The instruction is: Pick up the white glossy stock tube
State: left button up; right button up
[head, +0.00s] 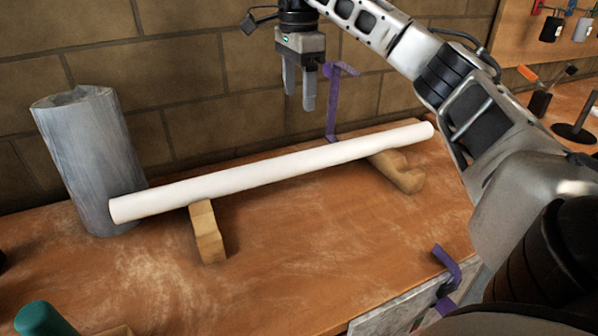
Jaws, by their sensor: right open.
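The white glossy stock tube (270,176) lies lengthwise across two wooden supports on the workbench, its left end nearer to me and its right end farther back. The left wooden support (207,232) is under the tube's left part, and the right wooden support (397,172) is under its right part. My right gripper (299,103) points down with its two fingers apart, above and behind the middle of the tube. It is empty and does not touch the tube. My left gripper is not in view.
A grey cylinder (85,160) stands behind the tube's left end. A purple bracket (333,100) stands behind the tube, near my right gripper. Another purple bracket (447,272) is at the front edge. A brick wall (170,75) closes the back.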

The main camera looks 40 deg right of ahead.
jog(key=b, duration=0.1)
send_over(299, 154)
jog(key=f, duration=0.9)
jog(key=shift+w+d+f, duration=0.1)
jog(key=shift+w+d, duration=0.2)
jog(key=shift+s+a+f, duration=0.15)
jog(key=shift+f, duration=1.25)
jog(key=shift+s+a+f, duration=0.1)
jog(key=shift+s+f, duration=0.05)
jog(key=shift+f, duration=1.2)
jog(key=shift+r, duration=0.1)
jog(key=c, duration=1.4)
jog(key=shift+c, duration=0.2)
